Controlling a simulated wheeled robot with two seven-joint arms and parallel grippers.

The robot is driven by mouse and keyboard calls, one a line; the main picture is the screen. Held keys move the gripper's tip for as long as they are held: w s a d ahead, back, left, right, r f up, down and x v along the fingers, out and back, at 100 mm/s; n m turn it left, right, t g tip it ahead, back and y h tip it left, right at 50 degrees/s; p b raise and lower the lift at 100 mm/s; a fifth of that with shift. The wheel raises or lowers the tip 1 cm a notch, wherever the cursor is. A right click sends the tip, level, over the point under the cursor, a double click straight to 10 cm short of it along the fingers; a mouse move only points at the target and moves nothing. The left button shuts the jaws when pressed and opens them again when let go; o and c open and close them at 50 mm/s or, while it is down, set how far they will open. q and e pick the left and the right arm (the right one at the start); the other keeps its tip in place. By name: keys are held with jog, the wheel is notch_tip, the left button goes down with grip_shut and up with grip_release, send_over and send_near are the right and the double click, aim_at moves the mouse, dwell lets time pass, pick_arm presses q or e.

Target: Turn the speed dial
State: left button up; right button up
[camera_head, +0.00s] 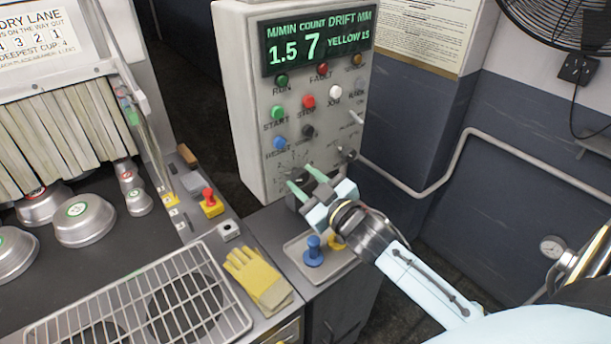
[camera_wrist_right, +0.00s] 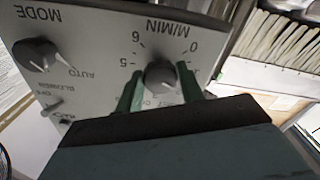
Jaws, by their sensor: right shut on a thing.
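The control panel (camera_head: 243,105) stands upright at the back centre. In the head view the gripper mostly hides the dial. The green display (camera_head: 318,42) reads 1.5 under M/MIN. My left gripper is out of view.
A mode knob (camera_wrist_right: 36,54) and a small toggle sit beside the dial. Coloured buttons fill the panel above.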

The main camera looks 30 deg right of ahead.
jog(key=o, duration=1)
jog(key=shift+c, duration=0.2)
jog(key=shift+s, duration=0.1)
jog(key=s+d+b, duration=0.1)
jog(key=s+b, duration=0.1)
jog(key=s, duration=1.1)
